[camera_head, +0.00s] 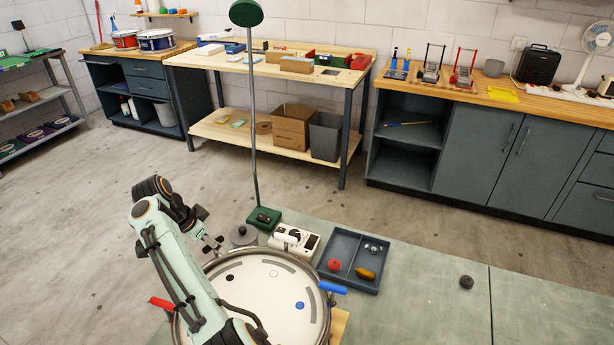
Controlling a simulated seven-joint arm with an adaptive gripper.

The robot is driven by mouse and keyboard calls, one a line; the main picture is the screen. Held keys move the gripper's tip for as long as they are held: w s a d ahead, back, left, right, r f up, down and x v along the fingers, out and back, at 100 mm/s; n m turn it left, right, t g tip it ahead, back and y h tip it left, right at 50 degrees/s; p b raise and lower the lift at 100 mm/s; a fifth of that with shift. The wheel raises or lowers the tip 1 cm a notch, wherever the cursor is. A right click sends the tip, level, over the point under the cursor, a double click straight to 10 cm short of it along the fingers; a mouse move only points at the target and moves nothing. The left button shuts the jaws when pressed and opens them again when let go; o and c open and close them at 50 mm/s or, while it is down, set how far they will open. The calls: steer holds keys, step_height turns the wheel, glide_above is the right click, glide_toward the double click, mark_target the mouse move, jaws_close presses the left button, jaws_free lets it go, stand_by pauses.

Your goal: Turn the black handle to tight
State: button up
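A round drum (262,300) with a pale head and metal rim lies at the bottom centre, partly behind my arm. A red handle (161,303) sticks out at its left and a blue handle (333,287) at its right; a white handle (287,238) is at the back. The head bears a black dot (230,277), a blue dot (299,305) and a pale dot. My gripper (213,246) is at the drum's back left rim, beside the black dot. A black handle cannot be told apart from the dark gripper parts there. The fingers are too small to read.
A grey tray (376,284) with a red piece and a yellow piece stands right of the drum. A white device (307,244), a grey disc (243,234) and a green lamp base (264,218) with a tall pole stand behind it. The bench is mostly clear at right.

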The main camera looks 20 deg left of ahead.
steer(key=n+y, duration=0.1)
steer(key=n, duration=0.2)
steer(key=shift+n+y, duration=0.3)
steer(key=shift+n, duration=0.1)
steer(key=n+y, duration=0.1)
steer(key=n, duration=0.1)
steer(key=n+y, duration=0.1)
steer(key=n, duration=0.2)
steer(key=shift+w+d+r+n, duration=0.1)
steer(key=shift+d+n, duration=0.05)
steer(key=shift+n, duration=0.15)
steer(key=n, duration=0.2)
steer(key=n+g+y, duration=0.1)
steer(key=n, duration=0.1)
steer(key=shift+n+g, duration=0.3)
steer(key=shift+n, duration=0.1)
steer(key=n, duration=0.2)
steer(key=n+g+y, duration=0.1)
steer(key=n, duration=0.1)
steer(key=shift+g, duration=0.3)
steer(key=w+d+r+m+t, duration=0.1)
steer(key=w+d+r+t, duration=0.1)
steer(key=d+r, duration=0.9)
steer(key=w+d+r+m+t, duration=0.1)
steer(key=w+d+r, duration=0.3)
steer(key=d+r, duration=0.7)
steer(key=shift+d+t+h, duration=0.4)
steer(key=shift+d+t, duration=0.1)
steer(key=shift+d, duration=0.1)
